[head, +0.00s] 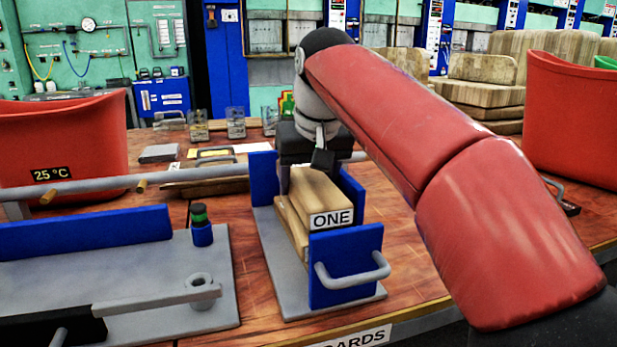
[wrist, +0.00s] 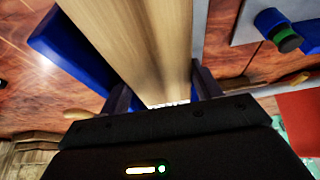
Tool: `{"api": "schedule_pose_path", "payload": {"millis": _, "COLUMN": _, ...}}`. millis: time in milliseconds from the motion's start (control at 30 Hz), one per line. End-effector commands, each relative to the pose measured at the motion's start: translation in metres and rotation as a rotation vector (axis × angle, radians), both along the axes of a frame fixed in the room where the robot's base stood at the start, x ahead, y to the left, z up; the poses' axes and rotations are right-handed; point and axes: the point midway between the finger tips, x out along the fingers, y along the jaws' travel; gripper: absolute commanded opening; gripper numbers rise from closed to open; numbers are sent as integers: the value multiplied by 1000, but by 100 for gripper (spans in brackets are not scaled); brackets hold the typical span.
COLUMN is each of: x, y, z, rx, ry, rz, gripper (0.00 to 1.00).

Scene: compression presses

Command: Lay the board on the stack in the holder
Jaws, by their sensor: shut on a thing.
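My gripper (head: 304,176) is shut on the far end of a pale wooden board (head: 318,190), one finger on each long side. The board lies lengthwise between the blue plates of the holder (head: 346,246), above the stack (head: 291,226). A label reading ONE shows at the near end. I cannot tell whether the board touches the stack or hangs just above it. In the wrist view the board (wrist: 145,40) runs between the two fingers (wrist: 163,88), and a blue holder plate (wrist: 68,48) stands beside it.
A grey press base (head: 150,270) with a blue bar, a lever and a green-topped knob (head: 199,212) stands left of the holder. Red bins (head: 60,135) (head: 570,120) stand at both sides. Clear wooden table shows right of the holder.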

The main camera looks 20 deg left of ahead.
Motion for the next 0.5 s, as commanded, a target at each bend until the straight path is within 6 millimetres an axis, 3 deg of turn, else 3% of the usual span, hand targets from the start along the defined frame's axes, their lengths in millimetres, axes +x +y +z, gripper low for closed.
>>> {"api": "schedule_pose_path", "payload": {"millis": 433, "x": 0, "y": 0, "z": -7, "rx": 1, "ry": -1, "rz": 0, "gripper": 34}}
{"api": "schedule_pose_path", "payload": {"millis": 467, "x": 0, "y": 0, "z": -7, "rx": 1, "ry": -2, "rz": 0, "gripper": 65}}
{"api": "schedule_pose_path", "payload": {"millis": 500, "x": 0, "y": 0, "z": -6, "rx": 1, "ry": -1, "rz": 0, "gripper": 70}}
